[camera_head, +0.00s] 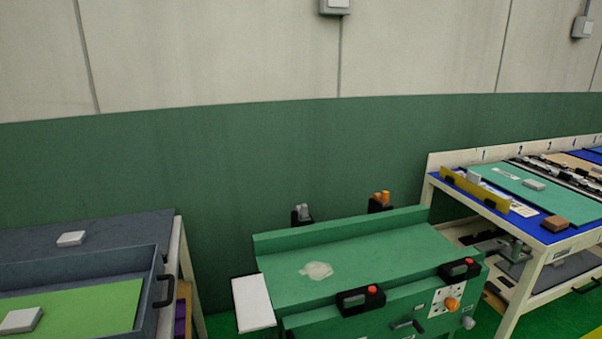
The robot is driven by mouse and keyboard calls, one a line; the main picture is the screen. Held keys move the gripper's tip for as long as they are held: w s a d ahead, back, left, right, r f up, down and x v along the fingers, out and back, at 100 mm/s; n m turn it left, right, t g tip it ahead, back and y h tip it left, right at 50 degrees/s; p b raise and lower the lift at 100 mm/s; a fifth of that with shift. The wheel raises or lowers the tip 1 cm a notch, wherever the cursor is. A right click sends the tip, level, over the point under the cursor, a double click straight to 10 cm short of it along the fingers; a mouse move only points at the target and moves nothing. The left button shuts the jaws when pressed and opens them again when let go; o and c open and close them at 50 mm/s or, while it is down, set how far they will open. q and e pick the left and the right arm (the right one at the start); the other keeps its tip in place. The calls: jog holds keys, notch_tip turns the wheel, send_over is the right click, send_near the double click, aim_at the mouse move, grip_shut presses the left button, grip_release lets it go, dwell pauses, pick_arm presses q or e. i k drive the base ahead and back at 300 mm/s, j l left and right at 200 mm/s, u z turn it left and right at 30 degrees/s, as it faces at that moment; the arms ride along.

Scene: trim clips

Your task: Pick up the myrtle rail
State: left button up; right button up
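I cannot pick out a separate myrtle rail for certain in the head view. A green workbench (375,257) stands at the lower middle, with a raised green ledge (345,231) along its back edge. Its top carries a pale irregular patch (316,270) and is otherwise mostly bare. On the table at the right, a teal-green board (545,191) lies flat beside a yellow upright strip (475,189). Neither of my grippers shows in this view.
Black clamp-like units with red knobs (361,300) (459,269) sit along the workbench front. A white panel (253,303) is at its left side. A grey tray (80,267) with a bright green sheet (75,308) stands at the left. A green-and-cream wall (200,160) closes the back.

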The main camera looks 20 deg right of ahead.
aim_at(584, 173)
jog(key=l+z, duration=0.1)
jog(key=l, duration=0.5)
jog(key=i+l+z, duration=0.1)
jog(key=l, duration=0.5)
jog(key=l+z, duration=0.1)
jog(key=l, duration=0.55)
jog(key=i+l+z, duration=0.1)
jog(key=l, duration=0.5)
jog(key=i+l+z, duration=0.1)
jog(key=l, duration=0.45)
jog(key=i+l+z, duration=0.1)
jog(key=i+l, duration=0.15)
jog(key=l, duration=0.35)
jog(key=i+l, duration=0.15)
jog(key=l, duration=0.4)
jog(key=i+l+z, duration=0.15)
jog(key=l, duration=0.45)
jog(key=i+l, duration=0.25)
jog(key=l, duration=0.2)
jog(key=i+l+z, duration=0.15)
jog(key=l, duration=0.35)
jog(key=i+l, duration=0.35)
jog(key=k+l+z, duration=0.05)
jog(key=l, duration=0.05)
